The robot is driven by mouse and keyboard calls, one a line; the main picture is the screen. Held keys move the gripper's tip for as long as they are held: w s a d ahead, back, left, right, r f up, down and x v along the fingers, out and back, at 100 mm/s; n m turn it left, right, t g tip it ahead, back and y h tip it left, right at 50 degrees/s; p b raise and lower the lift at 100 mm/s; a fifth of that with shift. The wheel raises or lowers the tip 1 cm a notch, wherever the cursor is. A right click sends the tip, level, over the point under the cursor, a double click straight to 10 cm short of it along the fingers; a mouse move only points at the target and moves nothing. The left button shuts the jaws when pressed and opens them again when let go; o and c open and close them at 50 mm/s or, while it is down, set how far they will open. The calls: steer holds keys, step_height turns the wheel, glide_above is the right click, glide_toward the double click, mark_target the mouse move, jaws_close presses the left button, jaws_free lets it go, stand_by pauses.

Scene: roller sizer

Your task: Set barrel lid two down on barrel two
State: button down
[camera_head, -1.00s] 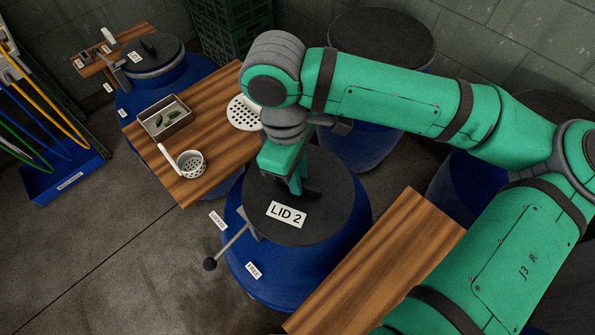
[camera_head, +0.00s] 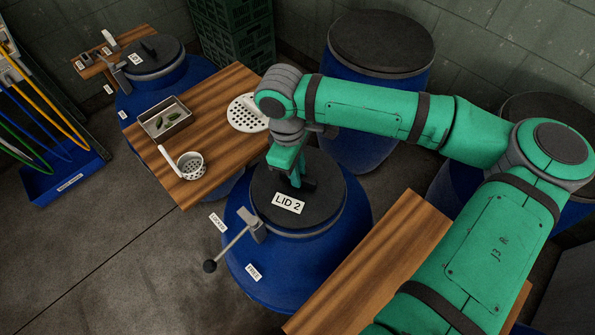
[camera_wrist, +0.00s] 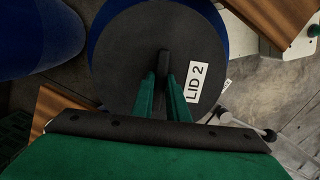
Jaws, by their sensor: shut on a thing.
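The dark round lid marked LID 2 (camera_head: 318,214) lies over the mouth of a blue barrel (camera_head: 335,262) in the middle of the head view. The lid looks level and close to the rim; I cannot tell whether it is fully seated. My gripper (camera_head: 300,178) is shut on the lid's upright handle. In the wrist view the green fingers (camera_wrist: 165,98) close on the handle (camera_wrist: 164,62), and the lid (camera_wrist: 130,70) fills the middle. A lever with a black knob (camera_head: 210,266) sticks out from the barrel's front left, near two small labels.
A wooden board (camera_head: 215,115) at left carries a metal tray (camera_head: 165,122), a strainer cup (camera_head: 190,165) and a perforated disc (camera_head: 247,113). Another board (camera_head: 375,265) lies at right. Other lidded barrels (camera_head: 380,45) stand behind. Green crates (camera_head: 235,35) are at the back.

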steer(key=shift+f, duration=0.6)
steer(key=c, duration=1.7)
jaws_free()
steer(key=shift+c, duration=0.2)
steer(key=shift+d, duration=0.1)
step_height(320, 180, up, 13)
steer(key=a, duration=0.1)
steer(key=shift+w+a, duration=0.2)
steer(key=shift+w, duration=0.15)
steer(key=shift+s+a, duration=0.1)
steer(key=shift+s, duration=0.05)
